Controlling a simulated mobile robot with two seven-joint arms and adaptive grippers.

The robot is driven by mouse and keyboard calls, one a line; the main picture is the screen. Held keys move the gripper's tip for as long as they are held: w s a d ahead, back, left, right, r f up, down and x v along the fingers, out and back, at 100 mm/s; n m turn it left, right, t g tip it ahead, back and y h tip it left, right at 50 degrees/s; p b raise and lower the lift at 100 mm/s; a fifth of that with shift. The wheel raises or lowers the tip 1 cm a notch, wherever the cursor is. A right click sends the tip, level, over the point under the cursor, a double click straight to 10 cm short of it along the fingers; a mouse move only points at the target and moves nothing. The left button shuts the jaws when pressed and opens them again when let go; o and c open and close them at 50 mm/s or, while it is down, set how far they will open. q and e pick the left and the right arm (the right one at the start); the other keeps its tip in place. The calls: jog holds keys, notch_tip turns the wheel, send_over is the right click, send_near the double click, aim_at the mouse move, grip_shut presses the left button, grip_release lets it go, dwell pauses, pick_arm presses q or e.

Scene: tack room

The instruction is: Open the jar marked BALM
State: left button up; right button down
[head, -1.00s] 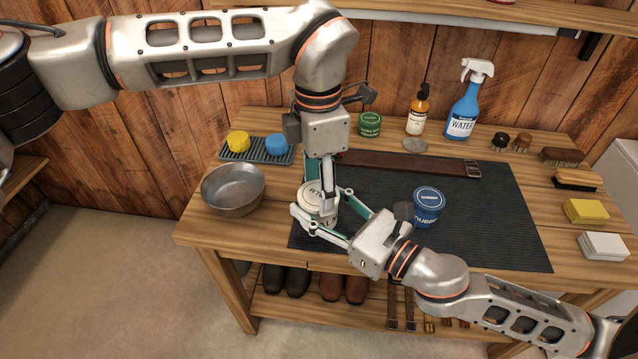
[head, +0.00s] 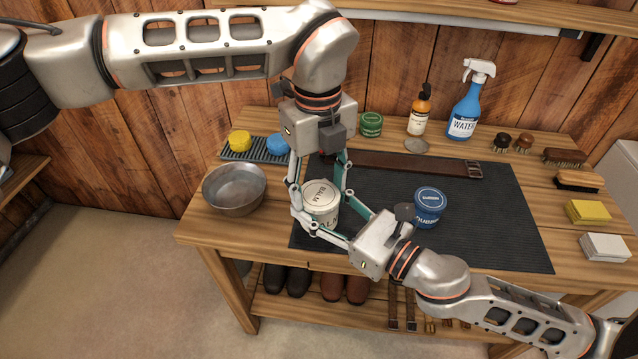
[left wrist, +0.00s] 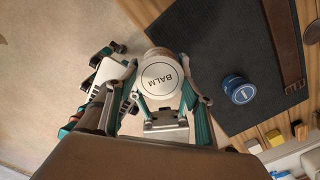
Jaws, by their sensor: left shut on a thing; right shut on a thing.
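My left gripper (head: 319,192) reaches down from above and is shut on the lid, a finger on either side. My right gripper (head: 327,222) comes in from the front right, low down, and is shut on the jar's body. The fingers hide parts of the jar's sides. I cannot tell whether the lid has loosened.
A blue tin (head: 428,208) stands on the mat (head: 485,225) right of my right gripper. A metal bowl (head: 234,190) is left of the jar. A strap (head: 410,163), green tin (head: 370,125) and bottles stand behind. The mat's right part is clear.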

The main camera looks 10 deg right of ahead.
pick_arm(q)
jog(key=n, duration=0.5)
jog(key=shift+w+n, duration=0.1)
jog(key=shift+n, duration=0.2)
jog(key=n, duration=0.4)
jog(key=shift+r, duration=0.35)
jog(key=shift+r, duration=0.75)
